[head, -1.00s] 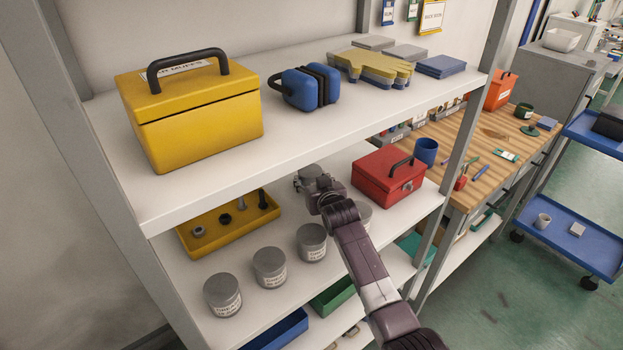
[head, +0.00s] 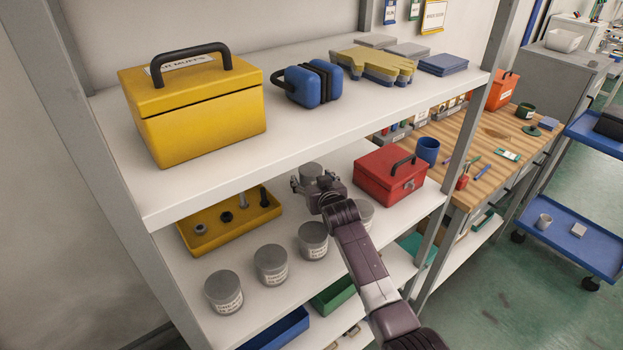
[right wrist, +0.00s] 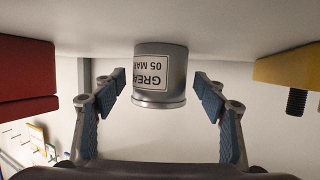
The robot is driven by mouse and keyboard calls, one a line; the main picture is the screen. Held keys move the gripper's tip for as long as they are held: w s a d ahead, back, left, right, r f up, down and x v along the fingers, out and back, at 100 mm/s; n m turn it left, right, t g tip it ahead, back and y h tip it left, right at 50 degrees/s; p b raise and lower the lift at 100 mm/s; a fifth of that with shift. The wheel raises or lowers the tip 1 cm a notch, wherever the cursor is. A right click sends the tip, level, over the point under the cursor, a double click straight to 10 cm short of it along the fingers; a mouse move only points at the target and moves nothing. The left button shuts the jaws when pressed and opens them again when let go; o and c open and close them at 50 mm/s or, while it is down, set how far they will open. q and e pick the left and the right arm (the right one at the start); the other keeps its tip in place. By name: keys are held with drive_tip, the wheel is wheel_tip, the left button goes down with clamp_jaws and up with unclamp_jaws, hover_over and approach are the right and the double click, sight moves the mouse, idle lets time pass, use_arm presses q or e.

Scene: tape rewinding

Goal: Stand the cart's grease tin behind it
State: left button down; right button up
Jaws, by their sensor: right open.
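A grey grease tin (right wrist: 160,75) shows in the right wrist view, which is upside down. Its label reads "GREA" and "05 MAR". It stands on the lower white shelf; its grey lid also shows in the head view (head: 311,172), behind my right gripper (head: 318,186). The right gripper is open, with its fingers (right wrist: 160,84) on either side of the tin and a gap on each side. A row of several similar tins stands along the shelf front, including one at its left end (head: 223,291). The blue cart (head: 570,240) is at the far right. My left gripper is not in view.
A red box (head: 390,178) stands right of the gripper, and a yellow tray (head: 215,238) with metal parts is at the left. The upper shelf (head: 330,125) overhangs the back of the lower one. A front-row tin (head: 365,213) is partly hidden by my arm.

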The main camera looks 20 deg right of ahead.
drive_tip(key=shift+s+d+f, duration=0.1)
drive_tip(key=shift+s+f, duration=0.15)
drive_tip(key=shift+f, duration=0.5)
drive_tip(key=shift+r+p, duration=0.4)
drive_tip(key=shift+r, duration=0.2)
drive_tip(key=shift+s+d+r, duration=0.15)
drive_tip(key=shift+s+r, duration=0.05)
drive_tip(key=shift+s, duration=0.35)
drive_tip(key=v, duration=0.7)
drive_tip(key=r+v, duration=0.1)
drive_tip(key=v, duration=0.2)
drive_tip(key=shift+s+b, duration=0.15)
drive_tip(key=shift+b, duration=0.2)
drive_tip(key=shift+r, duration=0.1)
